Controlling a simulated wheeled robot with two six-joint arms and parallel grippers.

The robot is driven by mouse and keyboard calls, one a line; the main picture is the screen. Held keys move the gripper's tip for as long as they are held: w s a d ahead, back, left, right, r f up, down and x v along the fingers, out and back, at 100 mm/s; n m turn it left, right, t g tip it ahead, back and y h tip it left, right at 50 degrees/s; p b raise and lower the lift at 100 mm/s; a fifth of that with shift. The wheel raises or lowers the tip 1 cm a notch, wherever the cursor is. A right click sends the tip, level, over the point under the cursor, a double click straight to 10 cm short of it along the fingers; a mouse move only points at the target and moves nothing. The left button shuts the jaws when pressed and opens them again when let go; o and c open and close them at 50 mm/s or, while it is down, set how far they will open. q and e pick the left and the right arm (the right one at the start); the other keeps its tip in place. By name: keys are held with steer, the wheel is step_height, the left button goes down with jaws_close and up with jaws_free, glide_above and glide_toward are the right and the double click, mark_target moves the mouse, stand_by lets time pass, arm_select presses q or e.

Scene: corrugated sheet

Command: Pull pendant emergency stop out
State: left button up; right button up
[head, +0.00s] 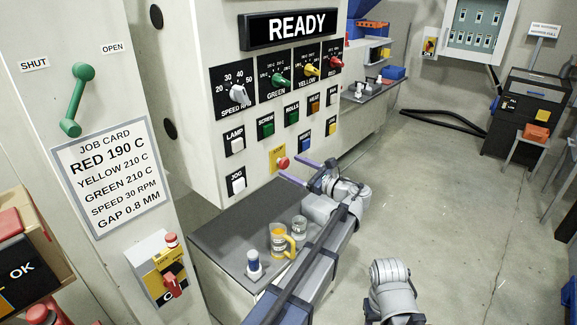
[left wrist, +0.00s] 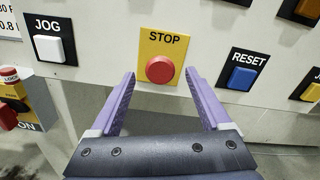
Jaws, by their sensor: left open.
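The pendant emergency stop is a red mushroom button (head: 282,163) on a yellow plate marked STOP, low on the pendant panel (head: 222,183). In the left wrist view the red button (left wrist: 160,69) sits between and beyond the purple fingertips of my left gripper (left wrist: 160,78). The left gripper (head: 292,172) is open and empty, its fingers pointing at the button from the right in the head view. I cannot tell whether the fingertips reach the button's depth. No contact shows. My right gripper is not in view.
A blue RESET button (left wrist: 241,78) and a white JOG button (left wrist: 48,49) flank the stop. Below the pendant, a grey bench (head: 215,238) holds a yellow mug (head: 278,240), a clear glass (head: 299,228) and a blue-and-white bottle (head: 253,262).

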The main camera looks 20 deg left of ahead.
arm_select(q)
steer(key=shift+x, duration=1.3)
steer(key=shift+c, duration=0.2)
